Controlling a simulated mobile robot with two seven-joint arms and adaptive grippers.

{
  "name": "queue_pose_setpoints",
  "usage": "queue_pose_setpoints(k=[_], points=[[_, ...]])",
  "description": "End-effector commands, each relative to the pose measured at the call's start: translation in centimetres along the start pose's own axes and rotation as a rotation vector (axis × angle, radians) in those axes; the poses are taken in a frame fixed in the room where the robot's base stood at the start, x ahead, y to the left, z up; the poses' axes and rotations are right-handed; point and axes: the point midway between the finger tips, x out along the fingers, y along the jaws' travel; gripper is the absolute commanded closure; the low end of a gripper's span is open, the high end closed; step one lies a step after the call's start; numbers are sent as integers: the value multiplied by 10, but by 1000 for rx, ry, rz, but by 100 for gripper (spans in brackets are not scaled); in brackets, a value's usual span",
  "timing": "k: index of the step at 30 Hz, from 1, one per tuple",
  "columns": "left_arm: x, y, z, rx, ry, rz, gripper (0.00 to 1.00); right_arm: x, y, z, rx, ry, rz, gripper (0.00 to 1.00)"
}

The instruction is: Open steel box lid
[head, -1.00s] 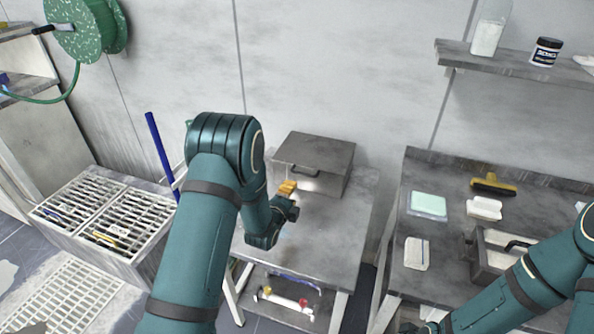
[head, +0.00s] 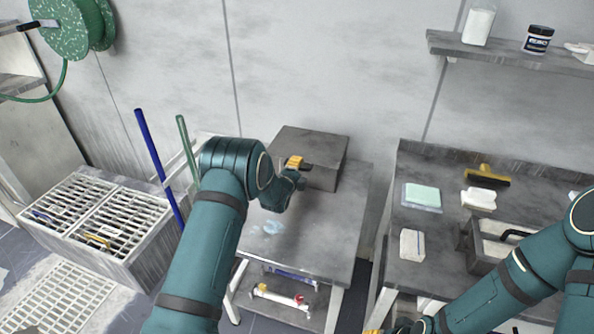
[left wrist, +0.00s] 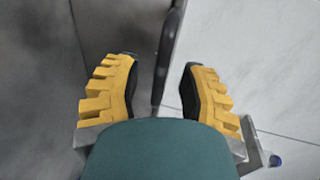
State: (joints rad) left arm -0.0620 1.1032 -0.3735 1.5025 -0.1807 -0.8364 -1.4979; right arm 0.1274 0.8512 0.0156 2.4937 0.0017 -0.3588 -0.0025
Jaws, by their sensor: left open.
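The steel box (head: 325,172) stands at the back of the middle steel table, with its grey lid (head: 312,141) down. My left gripper (head: 296,163) is at the box's front, its yellow fingers over the place of the front handle. In the left wrist view, my left gripper (left wrist: 158,68) is open. A dark bar, seemingly the lid handle (left wrist: 166,55), lies between its two fingers, with gaps on both sides. The arm hides the box's left front in the head view. My right gripper (head: 385,330) is at the bottom edge, mostly cut off.
The steel table (head: 325,230) is clear in front of the box. A right-hand bench (head: 440,250) carries a pale green pad (head: 422,195), a yellow-handled brush (head: 487,176) and a handled metal caddy (head: 484,262). Blue (head: 158,165) and green poles stand left of the arm.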

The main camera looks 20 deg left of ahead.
Motion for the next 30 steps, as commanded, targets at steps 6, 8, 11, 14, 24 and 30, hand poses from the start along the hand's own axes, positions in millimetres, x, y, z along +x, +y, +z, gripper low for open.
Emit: queue_pose_setpoints(k=[6, 8, 11, 14, 24, 30], points=[[7, 0, 0, 0, -1, 0, 59, 1, 0, 0, 0, 1, 0, 53], [7, 0, 0, 0, -1, 0, 59, 1, 0, 0, 0, 1, 0, 53], [7, 0, 0, 0, 0, 0, 59, 1, 0, 0, 0, 1, 0, 53], [7, 0, 0, 0, 0, 0, 66, 1, 0, 0, 0, 1, 0, 53], [7, -1, 0, 0, 0, 2, 100, 1, 0, 0, 0, 1, 0, 53], [4, -14, -1, 1, 1, 37, 100, -8, -3, 0, 1, -3, 0, 53]])
